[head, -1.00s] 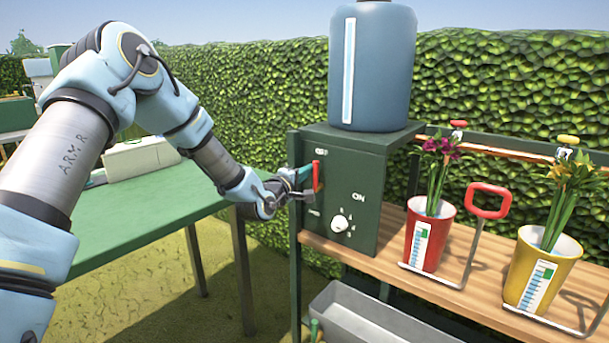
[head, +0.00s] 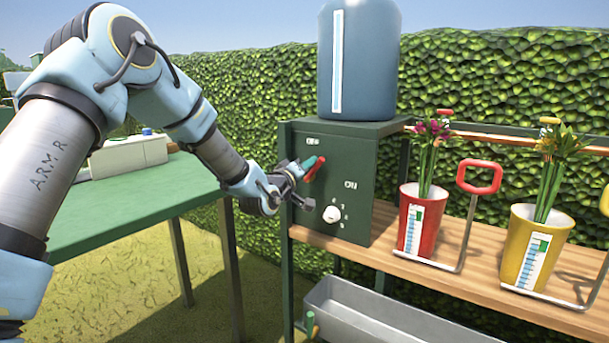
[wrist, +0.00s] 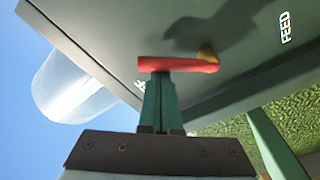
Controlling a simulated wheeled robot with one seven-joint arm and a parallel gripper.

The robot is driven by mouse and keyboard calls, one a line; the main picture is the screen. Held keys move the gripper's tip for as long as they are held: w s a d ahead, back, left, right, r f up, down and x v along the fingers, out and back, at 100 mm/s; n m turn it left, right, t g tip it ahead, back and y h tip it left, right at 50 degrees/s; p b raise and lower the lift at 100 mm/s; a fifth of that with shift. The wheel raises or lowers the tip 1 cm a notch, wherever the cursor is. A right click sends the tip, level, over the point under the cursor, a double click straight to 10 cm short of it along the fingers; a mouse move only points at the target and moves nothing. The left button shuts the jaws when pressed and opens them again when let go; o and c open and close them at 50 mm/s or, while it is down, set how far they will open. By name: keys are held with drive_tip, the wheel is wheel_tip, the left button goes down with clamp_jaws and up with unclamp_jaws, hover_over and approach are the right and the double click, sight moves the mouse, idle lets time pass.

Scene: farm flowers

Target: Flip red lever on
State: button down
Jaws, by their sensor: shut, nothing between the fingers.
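The red lever (head: 316,168) is on the front of the dark green control box (head: 350,190), upper left, and is tilted with its top to the right. My gripper (head: 307,164) is shut and empty, with its teal fingertips against or right beside the lever's left side. In the wrist view the red lever (wrist: 178,64) lies across the tips of my closed gripper (wrist: 160,78); I cannot tell whether they touch. The lever's pivot is partly hidden.
A white dial (head: 331,214) sits below the lever. A blue tank (head: 365,60) stands on the box. Red (head: 411,240) and yellow (head: 515,262) flower pots stand on the wooden shelf at right. A grey trough (head: 390,318) is below; a green table (head: 120,205) is at left.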

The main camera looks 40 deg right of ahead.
drive_tip(key=m+b, duration=0.2)
drive_tip(key=s+f+m+b, duration=0.1)
drive_tip(key=m+b, duration=0.1)
drive_tip(key=s+f+m+g+h+b, duration=0.1)
drive_tip(key=m+b, duration=0.1)
drive_tip(key=shift+s+d+f, duration=0.25)
drive_tip(key=shift+d, duration=0.05)
drive_tip(key=m+b, duration=0.2)
drive_tip(key=f+m+b, duration=0.1)
drive_tip(key=shift+s+d+m+g, duration=0.15)
drive_tip(key=shift+s+m+g, duration=0.15)
drive_tip(key=shift+s+g, duration=0.1)
drive_tip(key=shift+f+b, duration=0.25)
drive_tip(key=shift+b, duration=0.3)
drive_tip(key=shift+s+f, duration=0.1)
